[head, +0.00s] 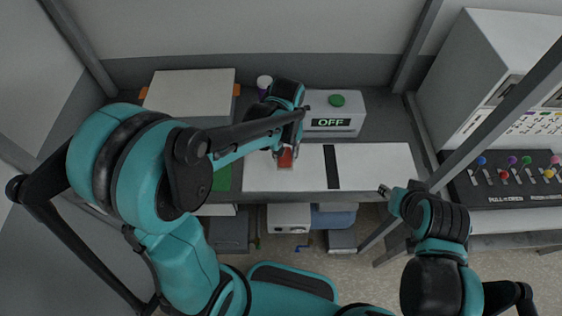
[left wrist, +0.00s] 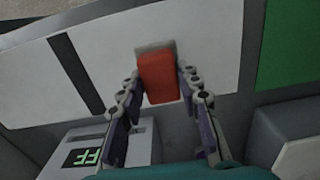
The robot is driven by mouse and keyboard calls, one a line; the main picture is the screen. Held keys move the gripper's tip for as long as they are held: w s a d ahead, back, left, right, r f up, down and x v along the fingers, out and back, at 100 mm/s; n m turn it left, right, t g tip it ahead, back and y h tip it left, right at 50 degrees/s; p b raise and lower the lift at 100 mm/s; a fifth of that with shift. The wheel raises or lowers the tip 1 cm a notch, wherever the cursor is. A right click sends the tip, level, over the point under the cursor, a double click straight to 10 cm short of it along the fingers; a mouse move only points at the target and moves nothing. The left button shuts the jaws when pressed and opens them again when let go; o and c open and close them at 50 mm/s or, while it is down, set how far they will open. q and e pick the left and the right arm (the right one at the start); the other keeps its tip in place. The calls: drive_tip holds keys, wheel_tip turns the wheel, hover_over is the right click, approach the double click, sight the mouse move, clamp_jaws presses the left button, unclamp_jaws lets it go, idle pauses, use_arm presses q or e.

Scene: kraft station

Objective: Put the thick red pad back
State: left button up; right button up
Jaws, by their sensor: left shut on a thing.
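The thick red pad (head: 286,158) is over the white panel (head: 380,166), left of its black stripe. In the left wrist view the red pad (left wrist: 160,78) sits between the two fingers of my left gripper (left wrist: 159,86), which is shut on it. A grey patch (left wrist: 156,46) shows at the pad's far edge; I cannot tell if it is a recess or part of the pad. In the head view my left gripper (head: 285,149) partly hides the pad. My right gripper (head: 386,190) is at the panel's front right, apart from the pad, its jaws unclear.
A grey box (head: 345,112) with a green button and an OFF display stands behind the panel. A green area (head: 222,178) lies left of it, with a pale box (head: 190,92) behind. A control panel with coloured knobs (head: 506,170) is at right. Frame posts flank the bench.

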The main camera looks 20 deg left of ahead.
sight(282, 160)
use_arm(q)
drive_tip(key=shift+w+a+f, duration=0.15)
drive_tip(key=shift+a+f, duration=0.25)
drive_tip(key=shift+a, duration=0.15)
drive_tip(key=shift+f+b, duration=0.75)
drive_tip(key=shift+f, duration=1.2)
drive_tip(key=shift+f, duration=0.15)
drive_tip(key=o, duration=1.2)
